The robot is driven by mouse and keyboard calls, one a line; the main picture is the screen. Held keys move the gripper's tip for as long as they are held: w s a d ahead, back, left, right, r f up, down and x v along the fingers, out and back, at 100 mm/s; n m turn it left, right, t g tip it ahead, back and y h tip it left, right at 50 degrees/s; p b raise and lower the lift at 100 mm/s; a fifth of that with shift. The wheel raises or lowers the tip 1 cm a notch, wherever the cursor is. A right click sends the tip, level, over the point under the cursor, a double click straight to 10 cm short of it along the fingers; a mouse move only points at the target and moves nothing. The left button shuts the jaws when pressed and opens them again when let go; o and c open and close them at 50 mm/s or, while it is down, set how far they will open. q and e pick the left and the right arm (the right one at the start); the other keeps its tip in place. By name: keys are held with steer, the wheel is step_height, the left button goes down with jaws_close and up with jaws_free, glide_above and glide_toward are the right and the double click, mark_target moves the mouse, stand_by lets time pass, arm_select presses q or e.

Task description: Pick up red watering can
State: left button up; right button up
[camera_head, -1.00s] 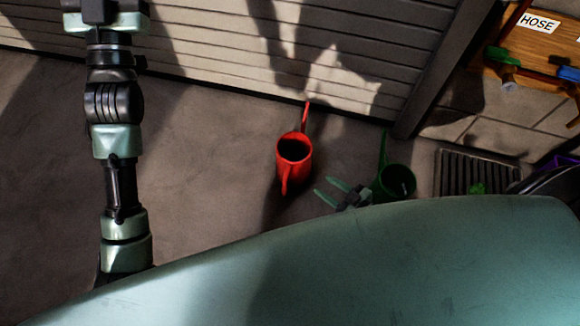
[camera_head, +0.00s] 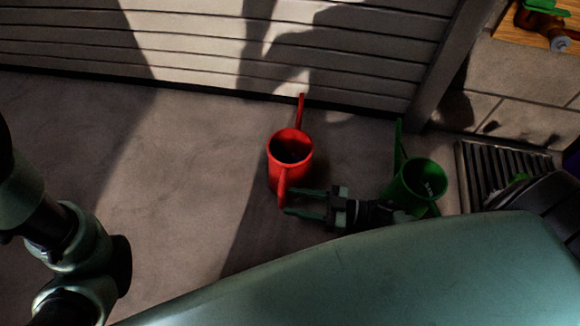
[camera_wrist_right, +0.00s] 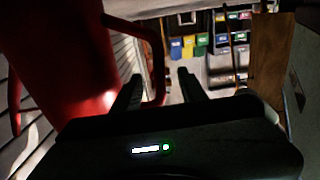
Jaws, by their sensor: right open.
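The red watering can (camera_head: 290,165) stands upright on the floor near the slatted door, its spout towards the door and its handle (camera_head: 283,187) towards me. My right gripper (camera_head: 288,202) reaches in from the right, its open fingertips close to the handle's lower part. In the right wrist view the red can (camera_wrist_right: 65,65) fills the left side. Its handle (camera_wrist_right: 158,60) shows between the open fingers of my right gripper (camera_wrist_right: 160,88), nearer the left finger. I cannot tell if it touches them. My left arm shows at the lower left, but its gripper is out of view.
A green watering can (camera_head: 418,182) stands just right of my right gripper, close to my arm. A floor drain grate (camera_head: 490,165) lies further right. The slatted door (camera_head: 190,45) closes off the back. The floor left of the red can is clear.

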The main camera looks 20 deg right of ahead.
mark_target(281, 198)
steer(key=b+x, duration=0.1)
steer(key=x, duration=0.2)
steer(key=shift+w+a+f+b, duration=0.15)
steer(key=shift+w+a+b, duration=0.05)
steer(key=shift+a+b, duration=0.1)
steer(key=shift+w+a, duration=0.15)
steer(key=shift+a, duration=0.1)
jaws_close()
stand_by(0.9)
steer(key=shift+w+r, duration=0.1)
steer(key=shift+r, duration=0.2)
